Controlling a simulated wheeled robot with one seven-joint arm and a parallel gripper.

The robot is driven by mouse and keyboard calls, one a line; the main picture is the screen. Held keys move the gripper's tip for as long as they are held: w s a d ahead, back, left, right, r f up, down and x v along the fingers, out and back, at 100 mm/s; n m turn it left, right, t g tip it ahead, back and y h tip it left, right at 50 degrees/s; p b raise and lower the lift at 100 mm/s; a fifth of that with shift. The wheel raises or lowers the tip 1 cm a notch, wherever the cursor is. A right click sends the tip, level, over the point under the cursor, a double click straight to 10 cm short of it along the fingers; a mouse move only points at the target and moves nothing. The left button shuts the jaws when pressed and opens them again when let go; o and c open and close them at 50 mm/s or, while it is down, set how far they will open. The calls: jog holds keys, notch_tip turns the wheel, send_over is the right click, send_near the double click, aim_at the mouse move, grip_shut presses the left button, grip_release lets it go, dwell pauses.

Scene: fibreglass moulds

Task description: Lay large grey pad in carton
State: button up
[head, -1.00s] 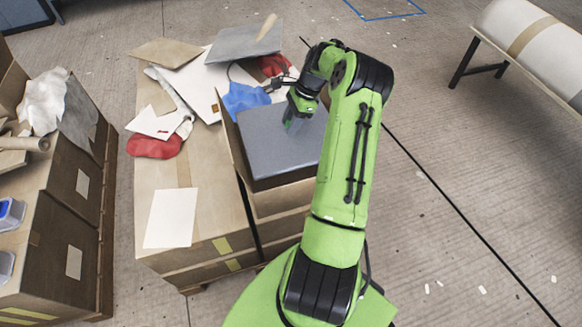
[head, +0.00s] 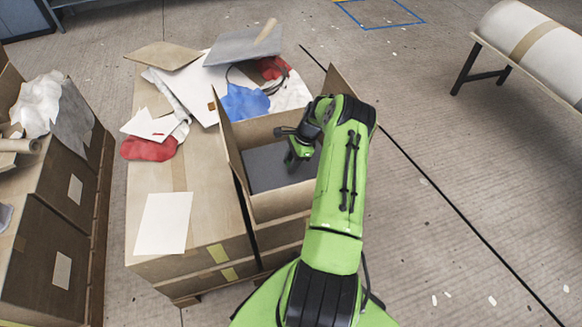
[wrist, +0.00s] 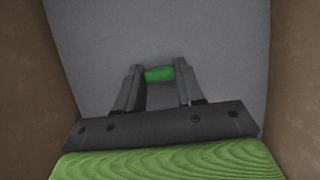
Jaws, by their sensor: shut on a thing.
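The large grey pad (head: 277,168) lies flat inside the open carton (head: 268,205), below its rim. In the wrist view the pad (wrist: 155,35) fills the middle, with brown carton walls on both sides. My gripper (head: 296,160) reaches down into the carton over the pad. In the wrist view my gripper (wrist: 160,80) is shut on the pad at a small green part between the fingers. My arm hides the right part of the pad and of the carton. I cannot tell whether the pad touches the carton's bottom.
A large box (head: 185,190) left of the carton bears a white sheet (head: 163,223), blue cloth (head: 243,101), red cloth (head: 148,148) and several boards. More boxes (head: 65,185) stand at far left. A white roll (head: 535,45) rests on a stand at right. Floor on the right is mostly clear.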

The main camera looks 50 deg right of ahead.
jog(key=shift+f, duration=0.9)
jog(key=shift+r, duration=0.15)
jog(key=o, duration=1.2)
jog(key=shift+c, duration=0.2)
